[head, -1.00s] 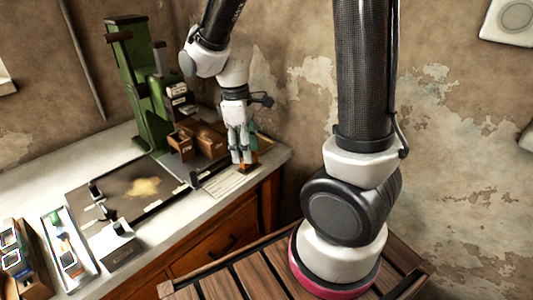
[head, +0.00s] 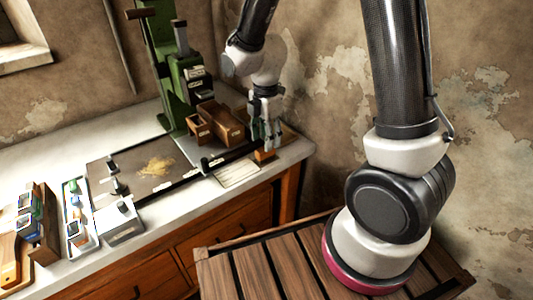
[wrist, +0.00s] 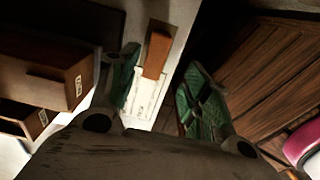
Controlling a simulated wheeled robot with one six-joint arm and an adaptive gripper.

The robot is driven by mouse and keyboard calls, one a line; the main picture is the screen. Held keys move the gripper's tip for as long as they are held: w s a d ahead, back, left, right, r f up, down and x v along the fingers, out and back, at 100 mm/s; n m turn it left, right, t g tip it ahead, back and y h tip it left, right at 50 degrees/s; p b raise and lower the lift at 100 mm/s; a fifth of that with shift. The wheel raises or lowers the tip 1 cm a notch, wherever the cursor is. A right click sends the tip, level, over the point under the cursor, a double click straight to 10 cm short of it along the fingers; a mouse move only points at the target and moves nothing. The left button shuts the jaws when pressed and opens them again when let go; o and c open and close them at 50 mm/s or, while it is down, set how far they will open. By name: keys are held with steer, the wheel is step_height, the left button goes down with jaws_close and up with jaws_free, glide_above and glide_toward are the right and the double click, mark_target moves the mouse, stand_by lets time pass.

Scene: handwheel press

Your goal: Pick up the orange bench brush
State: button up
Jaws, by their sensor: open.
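The orange bench brush appears to be the small orange-brown oblong (head: 265,155) near the right end of the bench in the head view. In the wrist view it is a plain orange-brown bar (wrist: 158,52) on the pale surface, beyond the fingertips and seen through the gap between them. Bristles cannot be made out. My gripper (head: 266,143) points down just over and behind it in the head view. In the wrist view my gripper (wrist: 160,85) has its two green-padded fingers spread, with nothing between them.
Wooden boxes (head: 225,122) stand close left of my gripper, before the green press (head: 163,70). A pale sheet (head: 237,174) lies beside the brush. A dark mat (head: 145,165), a tray (head: 75,205) and another orange-topped item (head: 12,270) lie farther left. The bench edge is close by.

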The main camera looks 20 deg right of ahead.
mark_target(266, 154)
steer(key=f, duration=0.6)
steer(key=shift+w+d+f, duration=0.1)
steer(key=shift+w+f, duration=0.1)
steer(key=shift+w, duration=0.2)
jaws_close()
